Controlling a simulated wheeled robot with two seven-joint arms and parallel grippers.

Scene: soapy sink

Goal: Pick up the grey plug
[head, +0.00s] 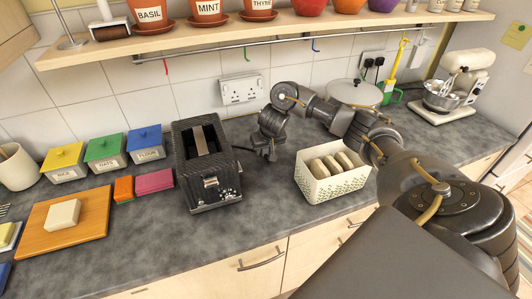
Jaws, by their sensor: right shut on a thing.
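My right gripper (269,151) reaches in from the right and points down over the worktop, just right of the black toaster (208,165). It is shut on a small dark thing low between its fingers, which I take to be the grey plug; its shape is mostly hidden by the fingers. A white double wall socket (241,90) is on the tiles behind and left of the gripper, with no plug seen in it. My left gripper is out of view.
A cream basket (330,187) of bread rolls stands right of the gripper. Yellow (63,163), green (105,152) and blue (146,144) lidded tins are left of the toaster. A shelf (270,38) with pots runs above. A mixer (460,85) stands far right.

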